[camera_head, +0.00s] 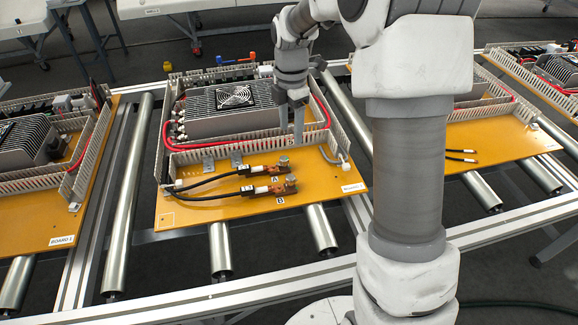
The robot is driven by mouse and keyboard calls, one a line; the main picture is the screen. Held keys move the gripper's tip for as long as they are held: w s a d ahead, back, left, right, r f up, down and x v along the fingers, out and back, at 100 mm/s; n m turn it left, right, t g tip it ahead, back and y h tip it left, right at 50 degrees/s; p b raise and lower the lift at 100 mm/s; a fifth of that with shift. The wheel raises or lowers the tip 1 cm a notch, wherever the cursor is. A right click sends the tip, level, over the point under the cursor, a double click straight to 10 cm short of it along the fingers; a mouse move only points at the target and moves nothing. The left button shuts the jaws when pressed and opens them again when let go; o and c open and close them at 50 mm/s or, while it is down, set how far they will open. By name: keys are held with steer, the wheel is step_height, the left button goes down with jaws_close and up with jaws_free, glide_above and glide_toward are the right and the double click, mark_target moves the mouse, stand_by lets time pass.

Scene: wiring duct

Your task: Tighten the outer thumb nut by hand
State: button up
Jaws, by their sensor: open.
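The middle orange board (230,210) carries two copper terminals near its front edge, marked A and B. A thumb nut (284,160) sits on terminal A. Another thumb nut (290,179) sits on terminal B, nearer the board's front edge and so the outer one. Black cables with white sleeves run from the left to both terminals. My gripper (298,143) points down behind the terminals, near the front duct wall, apart from both nuts. It is open, and I see nothing in it. How far each nut is screwed down is too small to tell.
A grey finned unit with a fan (236,97) stands behind, inside slotted duct walls (205,155). A red cable (167,128) curves around it. The boards rest on a roller conveyor (129,200), with other boards left and right. The front board strip is mostly clear.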

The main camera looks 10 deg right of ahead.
mark_target(291, 177)
step_height(291, 177, down, 17)
steer(key=shift+r+b, duration=0.15)
steer(key=shift+b, duration=0.95)
jaws_close()
